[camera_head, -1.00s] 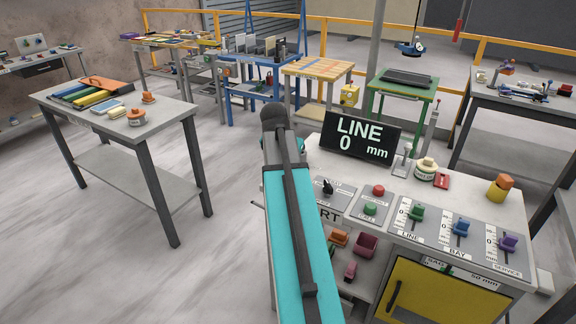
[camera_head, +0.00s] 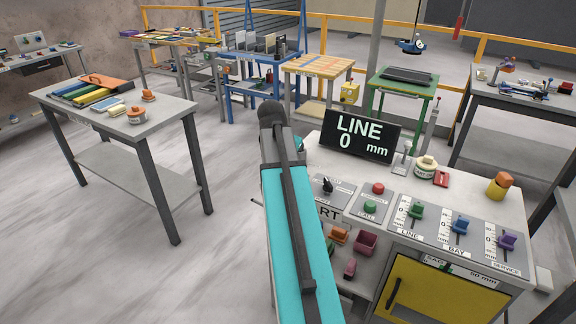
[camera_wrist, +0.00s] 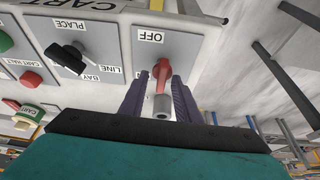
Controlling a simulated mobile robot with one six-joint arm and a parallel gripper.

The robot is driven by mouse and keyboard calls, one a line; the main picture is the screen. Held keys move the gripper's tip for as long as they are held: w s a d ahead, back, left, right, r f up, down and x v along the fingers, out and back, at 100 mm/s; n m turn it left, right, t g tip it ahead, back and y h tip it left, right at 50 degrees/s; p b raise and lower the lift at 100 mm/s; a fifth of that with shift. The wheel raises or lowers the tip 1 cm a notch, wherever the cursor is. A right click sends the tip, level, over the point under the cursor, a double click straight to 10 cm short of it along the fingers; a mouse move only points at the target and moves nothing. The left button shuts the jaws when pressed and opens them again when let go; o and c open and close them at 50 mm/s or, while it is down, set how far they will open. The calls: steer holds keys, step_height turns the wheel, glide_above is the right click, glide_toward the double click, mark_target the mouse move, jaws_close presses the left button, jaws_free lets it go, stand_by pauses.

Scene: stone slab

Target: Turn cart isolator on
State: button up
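The cart isolator (camera_wrist: 162,72) is a red handle with a grey end on a grey plate (camera_wrist: 185,48) in the wrist view, which sees the panel upside down. The label OFF (camera_wrist: 150,37) sits on the plate beside the handle's base. My gripper (camera_wrist: 161,76) has its two dark fingers apart, one on each side of the red handle. A narrow gap seems to show on both sides; contact is hard to tell. In the head view my teal arm hides the isolator and my fingers at the cart's left end.
A black selector knob (camera_wrist: 65,57) marked LINE, BAY and PLACE is beside the isolator. Red (camera_head: 377,188) and green (camera_head: 369,207) buttons and several coloured sliders (camera_head: 460,225) lie further right. The display (camera_head: 360,136) reads LINE 0 mm. Floor left of the cart is clear.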

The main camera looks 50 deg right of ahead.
steer(key=shift+a+r, duration=0.1)
steer(key=shift+r, duration=0.05)
steer(key=shift+a+r, duration=0.1)
steer(key=shift+r, duration=0.1)
steer(key=b+v, duration=0.1)
steer(key=v, duration=1.2)
stand_by(0.5)
